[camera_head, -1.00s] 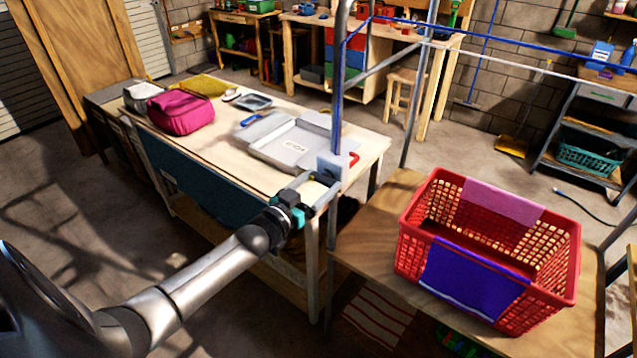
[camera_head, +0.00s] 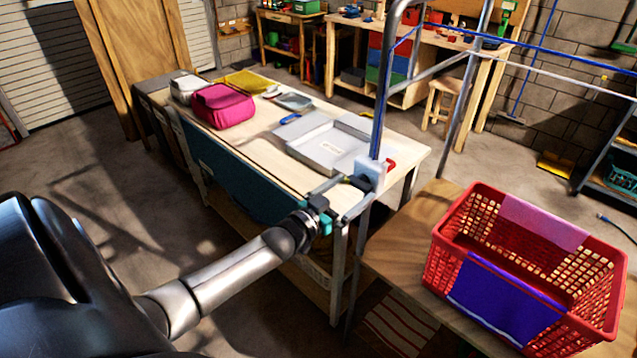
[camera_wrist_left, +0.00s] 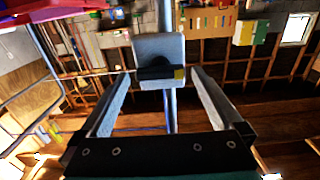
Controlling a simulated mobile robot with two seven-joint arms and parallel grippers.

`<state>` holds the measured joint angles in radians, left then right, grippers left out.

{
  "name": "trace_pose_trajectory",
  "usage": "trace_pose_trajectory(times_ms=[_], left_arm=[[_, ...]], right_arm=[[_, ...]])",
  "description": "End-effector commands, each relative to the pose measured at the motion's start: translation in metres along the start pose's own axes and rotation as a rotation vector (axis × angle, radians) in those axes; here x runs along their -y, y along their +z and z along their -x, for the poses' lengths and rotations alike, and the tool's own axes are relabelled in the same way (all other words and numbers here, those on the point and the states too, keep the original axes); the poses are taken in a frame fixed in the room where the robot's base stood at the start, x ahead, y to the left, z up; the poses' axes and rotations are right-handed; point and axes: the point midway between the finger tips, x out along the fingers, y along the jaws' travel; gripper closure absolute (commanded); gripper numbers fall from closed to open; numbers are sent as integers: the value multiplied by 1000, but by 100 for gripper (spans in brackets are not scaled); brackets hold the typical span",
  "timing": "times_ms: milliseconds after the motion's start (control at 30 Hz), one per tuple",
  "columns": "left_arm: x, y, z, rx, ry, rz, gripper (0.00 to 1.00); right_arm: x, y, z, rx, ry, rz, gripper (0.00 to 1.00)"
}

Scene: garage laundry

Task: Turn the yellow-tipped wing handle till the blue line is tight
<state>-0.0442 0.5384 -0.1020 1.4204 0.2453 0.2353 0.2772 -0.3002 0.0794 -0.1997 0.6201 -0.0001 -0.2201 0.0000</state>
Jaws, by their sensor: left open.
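The wing handle (camera_wrist_left: 160,73) is dark with a yellow tip (camera_wrist_left: 179,74) in the left wrist view. It sits on a pale block (camera_wrist_left: 158,46) on the upright post. In the head view the same block (camera_head: 370,171) stands by the table's near corner. My left gripper (camera_wrist_left: 161,76) is open, its fingers apart on either side of the handle; I cannot tell whether they touch it. In the head view my left gripper (camera_head: 349,194) reaches the block from the lower left. The blue line (camera_head: 500,42) runs down the post and off to the right, looking nearly straight. My right gripper is out of view.
A red basket (camera_head: 608,318) with cloths over its rim stands on a wooden table (camera_head: 398,243) at right. The workbench (camera_head: 262,143) behind my arm holds a grey tray (camera_head: 305,148) and a pink bag (camera_head: 224,106). The metal post (camera_head: 383,95) rises close beside my gripper.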

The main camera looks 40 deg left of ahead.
Motion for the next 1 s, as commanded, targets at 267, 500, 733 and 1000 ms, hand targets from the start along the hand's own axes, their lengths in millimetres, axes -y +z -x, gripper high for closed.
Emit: trace_pose_trajectory(times_ms=[267, 500, 733, 1000], left_arm=[[0, 1, 43, 4, 0, 0, 0], [0, 1, 80, 4, -1, 0, 0], [0, 0, 113, 3, -1, 0, 0], [0, 0, 134, 1, -1, 0, 0]], right_arm=[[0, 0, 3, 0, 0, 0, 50], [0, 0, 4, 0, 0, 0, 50], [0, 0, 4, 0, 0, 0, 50], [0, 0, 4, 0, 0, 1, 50]])
